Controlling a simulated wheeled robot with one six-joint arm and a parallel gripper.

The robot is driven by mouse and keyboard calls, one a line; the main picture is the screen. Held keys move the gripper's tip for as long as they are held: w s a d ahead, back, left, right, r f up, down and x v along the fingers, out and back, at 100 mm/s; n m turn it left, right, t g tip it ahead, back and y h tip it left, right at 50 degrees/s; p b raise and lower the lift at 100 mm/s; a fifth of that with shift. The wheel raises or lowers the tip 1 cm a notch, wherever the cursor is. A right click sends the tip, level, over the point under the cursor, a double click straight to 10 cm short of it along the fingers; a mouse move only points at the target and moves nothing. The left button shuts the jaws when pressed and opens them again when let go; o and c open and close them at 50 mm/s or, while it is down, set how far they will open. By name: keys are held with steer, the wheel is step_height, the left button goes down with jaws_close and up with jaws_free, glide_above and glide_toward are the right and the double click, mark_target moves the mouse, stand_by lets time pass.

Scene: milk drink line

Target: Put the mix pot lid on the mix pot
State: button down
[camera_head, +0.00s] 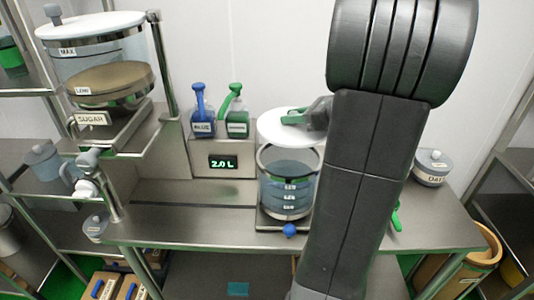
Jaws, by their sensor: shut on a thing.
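The mix pot (286,188) is a clear, metal-rimmed pot with level marks, standing on the steel counter at the middle. The mix pot lid (278,127) is a white disc with a grey knob, over the back part of the pot's mouth. The front of the rim shows below it, and I cannot tell whether the lid touches the rim. My gripper (312,117) is shut on the lid's knob from the right. My dark arm hides part of the gripper and the pot's right side.
A sugar hopper (104,75) with a white lid stands at upper left. A small lidded jar (431,168) stands at right. The counter (190,222) left of the pot is clear.

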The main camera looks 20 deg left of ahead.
steer(key=shift+s+a+f, duration=0.15)
steer(key=shift+a, duration=0.1)
step_height(320, 180, down, 9)
steer(key=shift+f+p, duration=0.15)
steer(key=shift+p, duration=0.25)
steer(key=shift+f, duration=0.2)
steer(key=c, duration=1.2)
jaws_free()
steer(key=shift+o, duration=0.2)
steer(key=shift+r, duration=0.1)
steer(key=b+v, duration=0.2)
steer(key=v, duration=1)
